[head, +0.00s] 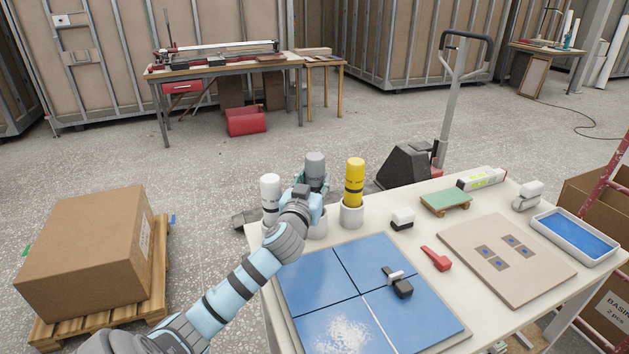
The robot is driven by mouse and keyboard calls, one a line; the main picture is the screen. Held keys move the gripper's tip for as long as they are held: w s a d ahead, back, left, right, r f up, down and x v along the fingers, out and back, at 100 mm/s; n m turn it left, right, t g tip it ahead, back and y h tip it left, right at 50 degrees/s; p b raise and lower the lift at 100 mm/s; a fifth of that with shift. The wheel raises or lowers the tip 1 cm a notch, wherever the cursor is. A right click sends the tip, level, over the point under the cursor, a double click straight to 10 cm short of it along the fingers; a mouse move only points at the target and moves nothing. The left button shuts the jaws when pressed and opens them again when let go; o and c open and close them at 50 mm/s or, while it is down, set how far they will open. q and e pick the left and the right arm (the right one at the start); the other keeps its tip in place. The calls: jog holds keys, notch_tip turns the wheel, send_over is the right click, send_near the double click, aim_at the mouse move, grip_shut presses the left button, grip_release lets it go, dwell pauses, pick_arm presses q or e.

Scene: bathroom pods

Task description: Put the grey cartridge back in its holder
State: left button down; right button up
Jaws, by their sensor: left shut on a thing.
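The grey cartridge (315,165) stands upright at the back left of the table, between a white cartridge (270,188) and a yellow cartridge (355,177). My left gripper (314,187) is shut on the grey cartridge from the front. A white holder (318,229) shows partly below the gripper. The gripper and wrist hide the cartridge's lower end, so I cannot tell whether it is inside the holder or above it. The yellow cartridge stands in its own white holder (352,215). My right gripper is not in view.
Blue tiles (330,285) with a black-and-white tool (398,282) lie in front. To the right are a red tool (436,258), a beige board (480,235), a green-topped pallet (445,201) and a blue-filled tray (575,236).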

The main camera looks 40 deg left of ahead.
pick_arm(q)
jog(key=shift+f+b, duration=1.45)
jog(key=shift+f, duration=0.25)
dwell(0.6)
jog(key=c, duration=0.9)
grip_release()
jog(key=o, duration=0.3)
jog(key=shift+r, duration=0.1)
notch_tip(320, 180, up, 6)
jog(key=p, duration=0.5)
jog(key=shift+p, duration=0.4)
